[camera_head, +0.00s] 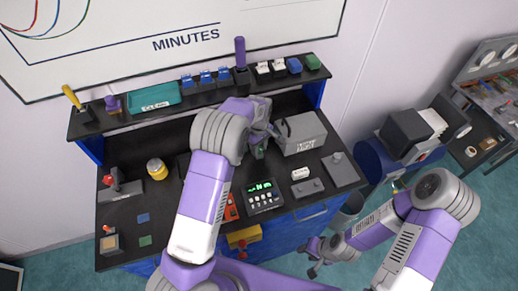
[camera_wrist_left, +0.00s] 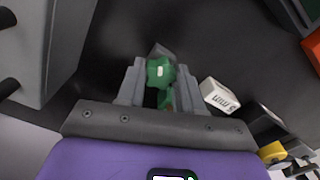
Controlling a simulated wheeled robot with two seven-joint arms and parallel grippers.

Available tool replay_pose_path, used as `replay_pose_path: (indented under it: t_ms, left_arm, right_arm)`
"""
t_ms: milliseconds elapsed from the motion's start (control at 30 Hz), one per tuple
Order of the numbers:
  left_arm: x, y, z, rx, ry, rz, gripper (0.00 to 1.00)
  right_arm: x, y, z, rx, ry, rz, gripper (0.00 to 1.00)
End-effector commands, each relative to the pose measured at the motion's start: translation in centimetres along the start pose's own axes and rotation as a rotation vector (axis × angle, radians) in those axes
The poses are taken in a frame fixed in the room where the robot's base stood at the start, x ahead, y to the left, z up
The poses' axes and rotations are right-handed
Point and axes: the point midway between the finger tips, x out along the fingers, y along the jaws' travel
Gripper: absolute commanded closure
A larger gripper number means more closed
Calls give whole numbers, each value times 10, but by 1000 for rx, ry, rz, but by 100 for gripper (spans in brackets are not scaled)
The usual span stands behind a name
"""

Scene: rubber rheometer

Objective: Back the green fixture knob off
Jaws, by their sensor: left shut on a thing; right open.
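The green fixture knob (camera_wrist_left: 160,71) sits between the fingertips of my left gripper (camera_wrist_left: 157,88) in the left wrist view, with a white mark on its face. The gripper is shut on it. In the head view the left gripper (camera_head: 262,138) is at the bench, left of the grey box, and a bit of dark green shows below its fingers. The left forearm and wrist hide much of the fixture. My right gripper (camera_head: 318,256) is open and empty, low in front of the bench's right side.
A grey box (camera_head: 305,133) stands close to the right of the left gripper. A control panel with a green display (camera_head: 263,194), a small white block (camera_head: 299,173) and grey plates lie nearer the front. A shelf with a teal tray (camera_head: 154,97) runs behind.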

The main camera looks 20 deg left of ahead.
Motion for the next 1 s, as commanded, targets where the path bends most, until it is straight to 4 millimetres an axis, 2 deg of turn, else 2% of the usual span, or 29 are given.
replay_pose_path:
  t_ms: [100, 300, 400, 733, 867, 900, 1000]
  left_arm:
    - [0, 0, 1, -48, -1, -1, 95]
    - [0, 0, 1, -307, 1, -2, 95]
    - [0, 0, 0, -384, 0, -1, 95]
    - [1, 0, 0, -413, 0, -2, 95]
    - [0, 0, 1, -551, 1, -4, 95]
    - [1, 0, 1, -542, 0, -2, 58]
    - [1, 0, 1, -539, -1, -2, 43]
  right_arm:
    - [-1, 0, 0, 0, 0, 0, 57]
    - [-7, -2, 0, 0, 0, 0, 57]
    - [-8, -3, 0, 0, 0, 0, 57]
    - [-8, -3, 0, 0, 0, 0, 57]
    - [-13, -5, 1, 0, 0, 0, 57]
    - [-12, -4, 0, 0, 0, 0, 57]
    - [-11, -4, 0, 0, 0, 0, 57]
